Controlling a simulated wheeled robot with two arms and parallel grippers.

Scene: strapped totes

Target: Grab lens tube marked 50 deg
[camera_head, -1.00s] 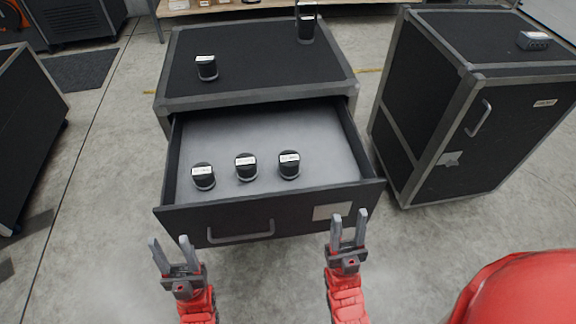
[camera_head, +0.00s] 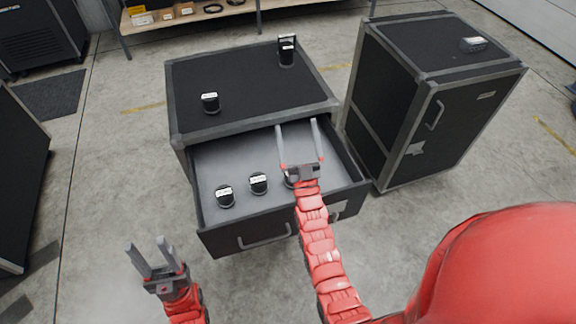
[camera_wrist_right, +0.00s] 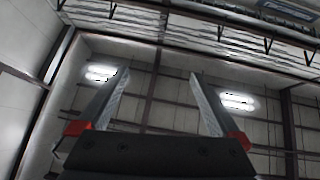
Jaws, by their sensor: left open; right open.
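Several black lens tubes with white labels are in view; the labels are too small to read. In the open drawer (camera_head: 222,160) stand a left tube (camera_head: 225,197), a middle tube (camera_head: 258,183) and a right one (camera_head: 289,181), partly hidden by my right gripper. Another tube (camera_head: 210,103) stands on the cabinet top at the front left, and one (camera_head: 287,55) stands at the back right. My right gripper (camera_head: 298,124) is open and empty, raised over the drawer, fingers pointing up in the right wrist view (camera_wrist_right: 155,95). My left gripper (camera_head: 148,246) is open and empty, left of the drawer front.
The drawer cabinet (camera_head: 245,80) has a black top with grey edges. A second black case (camera_head: 440,100) stands to the right with a small grey device (camera_head: 473,44) on top. A shelf (camera_head: 200,14) with boxes is behind. Floor around the left gripper is clear.

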